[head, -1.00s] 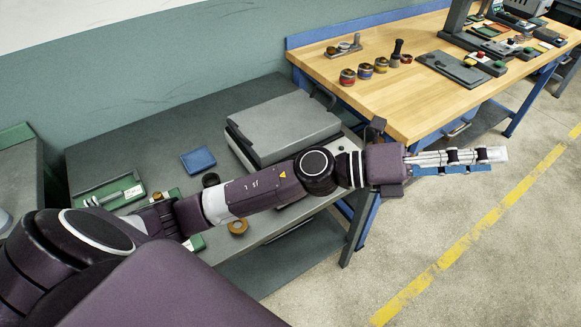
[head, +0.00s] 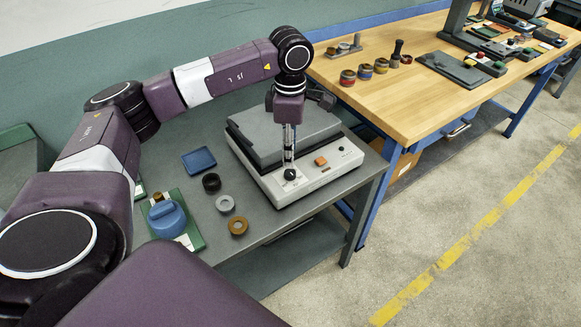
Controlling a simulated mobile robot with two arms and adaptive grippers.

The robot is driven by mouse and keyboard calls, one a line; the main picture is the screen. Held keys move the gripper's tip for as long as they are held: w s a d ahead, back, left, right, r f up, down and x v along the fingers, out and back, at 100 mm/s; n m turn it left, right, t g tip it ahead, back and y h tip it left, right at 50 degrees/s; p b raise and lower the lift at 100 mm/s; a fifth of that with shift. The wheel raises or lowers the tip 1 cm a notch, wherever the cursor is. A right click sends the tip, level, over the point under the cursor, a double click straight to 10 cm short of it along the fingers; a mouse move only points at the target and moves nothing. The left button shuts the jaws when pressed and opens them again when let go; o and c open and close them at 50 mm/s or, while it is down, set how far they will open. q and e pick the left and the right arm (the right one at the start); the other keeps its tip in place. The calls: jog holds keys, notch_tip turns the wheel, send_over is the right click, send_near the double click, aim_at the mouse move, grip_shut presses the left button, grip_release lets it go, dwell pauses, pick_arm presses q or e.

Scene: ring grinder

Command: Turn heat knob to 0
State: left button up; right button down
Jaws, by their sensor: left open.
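The ring heater or grinder unit (head: 316,180) is a pale box with a dark grey lid, standing on the grey table. A black round knob (head: 290,174) sits on the left part of its front panel. An orange switch (head: 320,161) and a small black button (head: 341,148) are to the right of it. My left gripper (head: 289,163) points straight down with its fingers just above or around the knob. It is open; I cannot tell whether the fingers touch the knob. The knob's markings are too small to read. My right gripper is not in view.
In front of the unit's left side lie a black ring (head: 211,182), a grey ring (head: 225,203) and a brass ring (head: 238,226). A blue tray (head: 198,161) and a blue rounded object (head: 167,219) are further left. A wooden workbench (head: 420,100) stands at the right.

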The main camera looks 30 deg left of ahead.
aim_at(291, 172)
pick_arm(q)
notch_tip(291, 172, down, 7)
jog(key=shift+d+p, duration=0.1)
jog(key=shift+p, duration=0.6)
grip_shut()
